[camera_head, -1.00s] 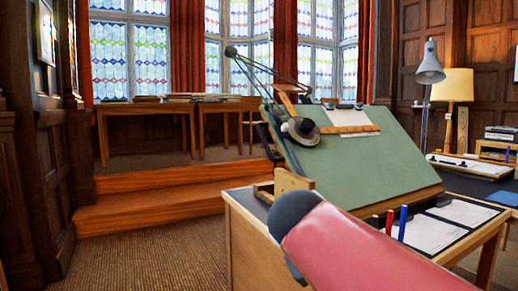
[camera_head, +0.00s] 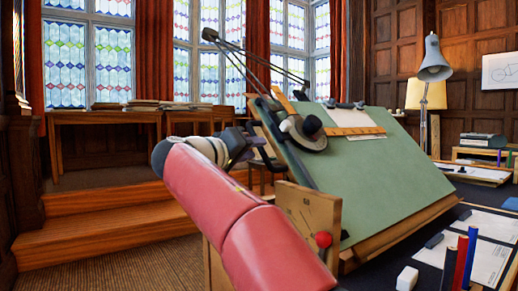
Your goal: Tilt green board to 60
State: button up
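The green board (camera_head: 375,190) is tilted back on the desk, its low edge toward the front right. At its left side a wooden side plate (camera_head: 305,208) carries small scale marks, too small to read, and a red knob (camera_head: 323,239). A drafting arm with a dark round head (camera_head: 305,130) and a wooden rule (camera_head: 353,131) lies over a white sheet on the board. My gripper (camera_head: 250,142) is a dark shape at the end of my red arm, left of the board's upper left edge. Its fingers are unclear, and I see nothing held.
A grey lamp (camera_head: 433,60) stands behind right. Wooden steps (camera_head: 100,235) and a long table (camera_head: 100,115) are behind left.

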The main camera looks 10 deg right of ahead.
aim_at(260, 152)
jog(key=shift+x, duration=1.75)
jog(key=shift+c, duration=0.2)
grip_shut()
